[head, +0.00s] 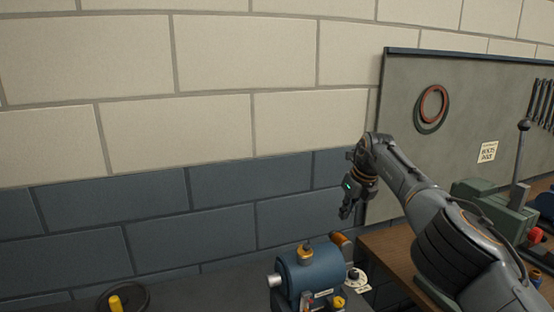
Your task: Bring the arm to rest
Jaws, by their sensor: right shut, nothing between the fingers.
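My right arm comes in from the lower right and reaches up and to the left. Its gripper (346,211) hangs pointing down, shut and empty, in front of the dark lower wall and the left edge of the grey board. In the picture it is above and to the right of a blue cylindrical machine (305,276) and does not appear to touch anything. My left gripper is not in this view.
The blue machine has a brass top and an orange-brown handle (341,240). A wooden bench (388,250) at right carries a green machine (484,204) with an upright lever (521,160). A yellow-knobbed dark wheel (122,298) is lower left.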

